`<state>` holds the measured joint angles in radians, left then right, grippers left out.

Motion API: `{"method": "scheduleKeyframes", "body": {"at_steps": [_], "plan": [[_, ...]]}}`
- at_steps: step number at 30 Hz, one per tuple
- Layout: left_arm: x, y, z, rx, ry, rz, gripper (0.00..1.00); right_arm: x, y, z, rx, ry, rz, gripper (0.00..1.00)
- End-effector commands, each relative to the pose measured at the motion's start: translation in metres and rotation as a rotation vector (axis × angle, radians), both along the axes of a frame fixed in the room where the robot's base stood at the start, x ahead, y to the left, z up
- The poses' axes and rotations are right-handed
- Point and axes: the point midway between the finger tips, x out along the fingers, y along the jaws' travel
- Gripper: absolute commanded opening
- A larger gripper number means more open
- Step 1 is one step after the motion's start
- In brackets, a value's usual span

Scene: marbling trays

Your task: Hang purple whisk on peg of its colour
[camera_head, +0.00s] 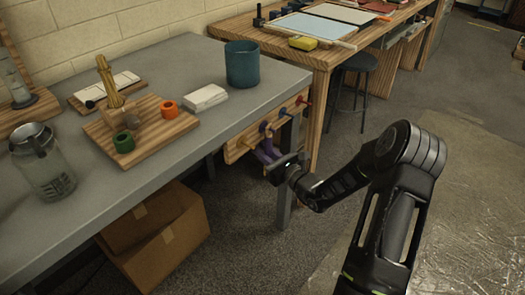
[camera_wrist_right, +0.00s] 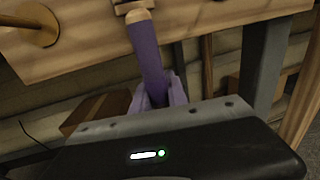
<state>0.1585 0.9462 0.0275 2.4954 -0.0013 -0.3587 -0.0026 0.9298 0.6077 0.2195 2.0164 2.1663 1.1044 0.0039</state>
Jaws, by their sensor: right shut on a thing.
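The purple whisk (camera_head: 267,149) is at the wooden peg rail (camera_head: 236,151) on the side of the grey table. In the right wrist view its purple handle (camera_wrist_right: 148,55) runs up in front of the rail (camera_wrist_right: 200,36), with a pale wooden end at the top. My right gripper (camera_head: 272,160) is shut on the whisk just below the rail. The purple peg (camera_head: 263,127) shows just above the whisk. I cannot tell whether the whisk is on the peg. The whisk's lower part is hidden by my gripper. My left gripper is not in view.
The rail carries other coloured pegs, including a blue one (camera_head: 284,111). The grey table (camera_head: 190,68) holds a teal pot (camera_head: 242,64), a glass jar (camera_head: 43,165) and a wooden board (camera_head: 150,143). Cardboard boxes (camera_head: 160,235) stand below. A table leg (camera_head: 287,185) is close behind my gripper.

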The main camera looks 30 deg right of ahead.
Motion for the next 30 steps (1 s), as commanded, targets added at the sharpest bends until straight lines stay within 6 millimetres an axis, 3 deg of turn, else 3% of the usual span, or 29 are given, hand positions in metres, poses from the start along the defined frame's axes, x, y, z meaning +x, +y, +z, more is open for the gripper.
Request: {"method": "scheduleKeyframes", "body": {"at_steps": [5,6,14,23,30], "plan": [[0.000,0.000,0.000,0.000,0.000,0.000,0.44,0.000,0.000,0.000,0.000,0.000,0.000,0.00],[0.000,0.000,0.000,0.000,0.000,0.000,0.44,0.000,0.000,0.000,0.000,0.000,0.000,0.22],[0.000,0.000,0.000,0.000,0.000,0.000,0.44,0.000,0.000,0.000,0.000,0.000,0.000,0.43],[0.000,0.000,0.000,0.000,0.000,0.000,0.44,-0.001,0.000,0.000,0.000,0.000,0.000,0.44],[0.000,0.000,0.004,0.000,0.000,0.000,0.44,-0.025,-0.004,0.001,0.000,0.002,-0.002,0.44]]}}
